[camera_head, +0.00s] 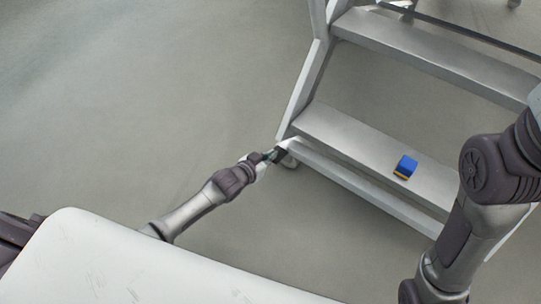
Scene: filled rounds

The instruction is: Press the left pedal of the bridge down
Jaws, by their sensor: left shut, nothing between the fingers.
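The bridge is a grey metal stair frame (309,80) with broad treads at the upper right. My left gripper (279,154) is shut and empty at the frame's lower left corner, by the end of the lowest tread (345,140). A small dark and light part (289,161) shows right beside the fingertips at the foot of the frame. I cannot tell whether it is the left pedal, whether the fingers touch it, or whether it is up or down. My right arm comes in at the right edge; its gripper is out of view.
My white base fills the lower left. The grey floor (130,100) to the left is clear.

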